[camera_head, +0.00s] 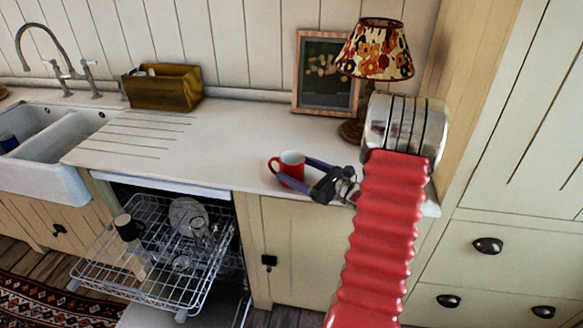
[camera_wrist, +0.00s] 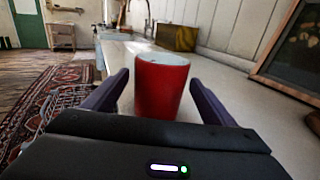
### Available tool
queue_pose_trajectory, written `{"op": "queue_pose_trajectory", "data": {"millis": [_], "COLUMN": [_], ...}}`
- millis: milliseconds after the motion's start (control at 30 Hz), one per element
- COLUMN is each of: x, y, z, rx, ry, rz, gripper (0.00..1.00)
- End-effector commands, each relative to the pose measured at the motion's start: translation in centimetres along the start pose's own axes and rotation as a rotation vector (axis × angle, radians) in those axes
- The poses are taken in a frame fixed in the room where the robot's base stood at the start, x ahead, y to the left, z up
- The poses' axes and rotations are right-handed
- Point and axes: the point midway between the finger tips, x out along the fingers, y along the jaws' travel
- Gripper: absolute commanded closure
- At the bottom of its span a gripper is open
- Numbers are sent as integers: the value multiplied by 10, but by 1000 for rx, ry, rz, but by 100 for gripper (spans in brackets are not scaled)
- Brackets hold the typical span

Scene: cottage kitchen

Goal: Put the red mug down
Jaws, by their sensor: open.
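The red mug (camera_head: 291,165) stands upright on the white countertop (camera_head: 232,137), near its front edge, with its handle to the left in the head view. In the wrist view the red mug (camera_wrist: 162,86) is upright between the two dark purple fingers. My gripper (camera_head: 294,172) is open around the mug, with a gap on each side in the wrist view (camera_wrist: 160,92). The mug's lower part is hidden by my gripper's body in the wrist view.
A framed picture (camera_head: 325,72) and a lamp with a flowered shade (camera_head: 376,50) stand behind. A brown box (camera_head: 163,88) and sink (camera_head: 50,150) are to the left. An open dishwasher rack (camera_head: 150,255) juts out below. The counter left of the mug is clear.

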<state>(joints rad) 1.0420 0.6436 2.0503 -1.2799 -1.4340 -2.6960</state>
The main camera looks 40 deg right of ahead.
Motion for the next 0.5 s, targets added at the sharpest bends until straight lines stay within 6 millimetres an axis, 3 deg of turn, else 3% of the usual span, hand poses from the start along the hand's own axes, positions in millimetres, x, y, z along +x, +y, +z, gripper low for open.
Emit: {"op": "queue_pose_trajectory", "data": {"millis": [500], "x": [-82], "y": [-1], "z": [0], "rx": [0], "ry": [-1], "rz": [-3], "gripper": [21]}}
